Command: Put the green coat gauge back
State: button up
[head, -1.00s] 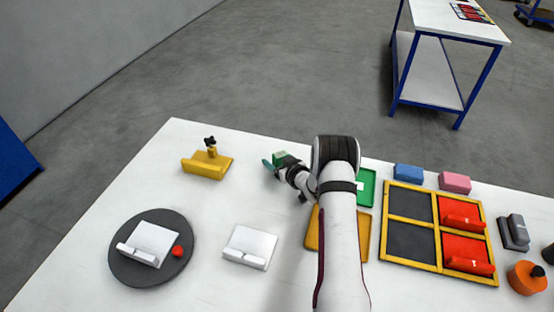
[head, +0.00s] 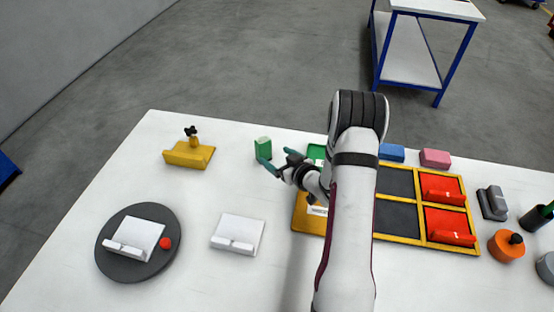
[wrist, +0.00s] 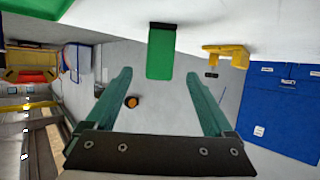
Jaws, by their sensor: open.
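The green coat gauge (head: 263,147) is a small green block standing upright on the white table's far side, left of my arm. It also shows in the wrist view (wrist: 160,55), where its dark end meets the table. My gripper (head: 279,158) is open and empty, on the near right side of the gauge and apart from it. In the wrist view its two teal fingers (wrist: 158,76) spread to either side of the gauge, which lies beyond the tips. A green tray (head: 316,152) is partly hidden behind my arm.
A yellow nosecone piece (head: 188,154) stands left of the gauge. A yellow tray (head: 302,218) lies under my arm. A dark turntable (head: 115,266) and a white piece (head: 238,233) lie in front. A yellow-framed rack (head: 420,213) holds red pieces at right.

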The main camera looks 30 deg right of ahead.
jog(key=shift+s+r, duration=0.1)
jog(key=shift+s, duration=0.1)
jog(key=s+a+r+m+g+h, duration=0.2)
jog(key=s+a+r+m+g, duration=0.2)
jog(key=s+a+r+g, duration=0.45)
jog(key=s+a+r+g+y, duration=0.2)
jog(key=s+a, duration=0.6)
jog(key=s, duration=0.4)
jog(key=s+a+r+m+g+y, duration=0.1)
jog(key=s+a+r+g, duration=0.2)
jog(key=s+a, duration=0.6)
jog(key=s+r, duration=0.2)
jog(key=s, duration=0.1)
jog(key=shift+s+r+m+y, duration=0.15)
jog(key=shift+s+m+y, duration=0.15)
jog(key=shift+y, duration=0.1)
